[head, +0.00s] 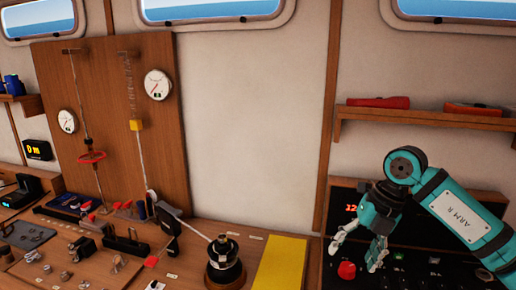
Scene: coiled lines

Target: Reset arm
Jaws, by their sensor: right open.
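My right gripper (358,249) is open and hangs from the teal right arm (455,207), which comes in from the right edge. It is in front of a dark control panel (425,266) with a red knob or button (347,270) and red lit digits. The red button is just below and left of the fingers; I see nothing between the fingers. The arm and gripper hide part of the panel. My left gripper is not in view.
A wooden bench holds a black winch-like drum (225,268), a yellow mat (282,263) and several small metal parts.

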